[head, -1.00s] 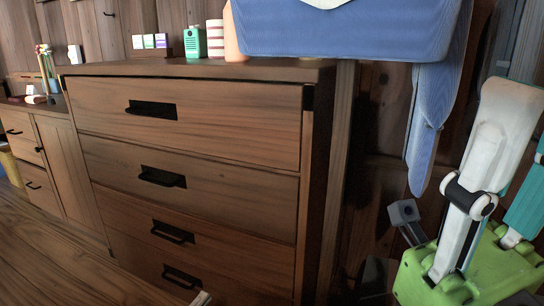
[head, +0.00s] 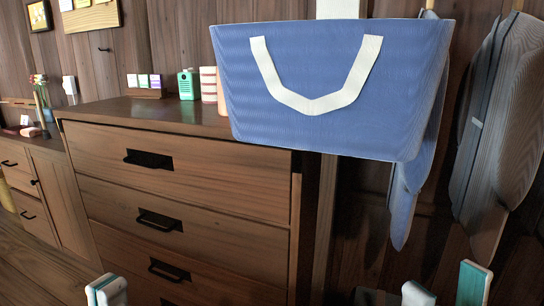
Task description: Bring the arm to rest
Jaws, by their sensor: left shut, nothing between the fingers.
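My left gripper (head: 106,290) shows only its white and teal fingertips at the bottom edge of the head view, in front of the drawer chest. The tips are together with nothing between them. My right gripper (head: 445,290) shows two fingertips at the bottom right, one white and one with a teal face. They stand apart with nothing seen between them. The rest of both grippers is out of frame.
A wooden drawer chest (head: 190,200) stands ahead, with small containers (head: 188,84) on top. A blue bag (head: 330,90) with a white handle hangs at its right. A grey hanging item (head: 495,140) is further right. A lower cabinet (head: 55,195) stands left.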

